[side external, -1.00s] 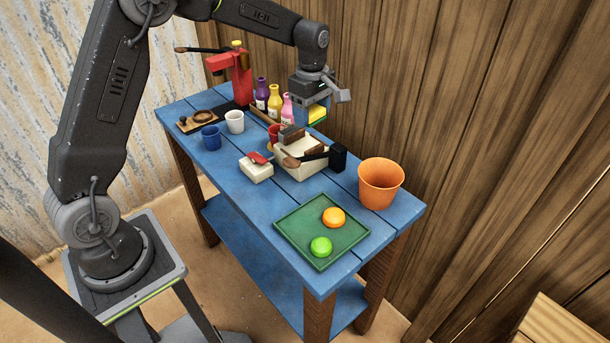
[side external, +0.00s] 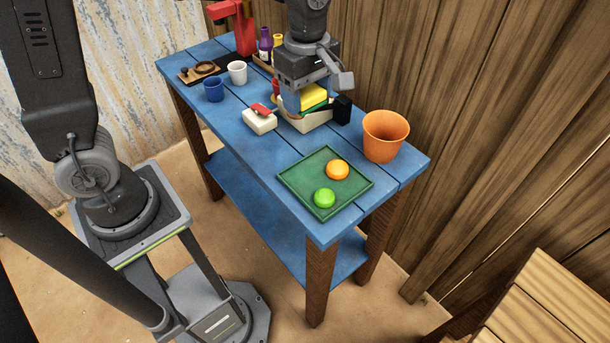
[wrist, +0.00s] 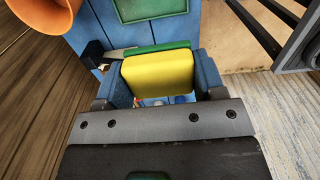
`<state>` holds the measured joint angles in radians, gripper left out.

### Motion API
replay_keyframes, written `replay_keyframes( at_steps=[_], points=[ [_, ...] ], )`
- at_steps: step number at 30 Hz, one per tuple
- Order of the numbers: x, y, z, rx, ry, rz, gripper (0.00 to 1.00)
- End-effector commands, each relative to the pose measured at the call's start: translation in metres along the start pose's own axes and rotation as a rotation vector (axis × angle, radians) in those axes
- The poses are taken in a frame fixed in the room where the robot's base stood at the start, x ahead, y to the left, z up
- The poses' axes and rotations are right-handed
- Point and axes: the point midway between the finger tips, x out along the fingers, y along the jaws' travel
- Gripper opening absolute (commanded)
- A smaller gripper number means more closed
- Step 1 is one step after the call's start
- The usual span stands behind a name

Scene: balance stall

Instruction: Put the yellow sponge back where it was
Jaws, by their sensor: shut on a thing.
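The yellow sponge (side external: 314,96), with a green layer on one face, is held in my gripper (side external: 308,103). In the wrist view the sponge (wrist: 157,76) sits between the two blue fingers of my gripper (wrist: 162,80), its green layer on the far side. My gripper is shut on it. In the side view the sponge is in front of or above the cream container (side external: 318,123) in the middle of the blue table (side external: 240,120); I cannot tell the gap. My gripper hides much of the container's contents.
A black-headed tool (side external: 342,109) sticks out beside the container. An orange pot (side external: 385,137) and a green tray (side external: 304,186) with an orange and a green round piece stand nearer. A white block (side external: 259,122), cups (side external: 213,89) and bottles (side external: 265,48) are to the left.

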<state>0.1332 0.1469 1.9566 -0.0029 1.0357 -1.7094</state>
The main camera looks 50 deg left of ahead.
Motion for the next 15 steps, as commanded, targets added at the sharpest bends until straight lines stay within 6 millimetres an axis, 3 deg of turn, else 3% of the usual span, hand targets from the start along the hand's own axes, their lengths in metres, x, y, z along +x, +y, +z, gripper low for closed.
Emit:
replay_keyframes(
  at_steps=[2, 15],
  points=[
    [0.006, -0.011, 0.006, 0.008, 0.000, -0.003, 0.41],
    [0.091, -0.009, 0.004, 0.005, 0.001, -0.005, 0.41]
  ],
)
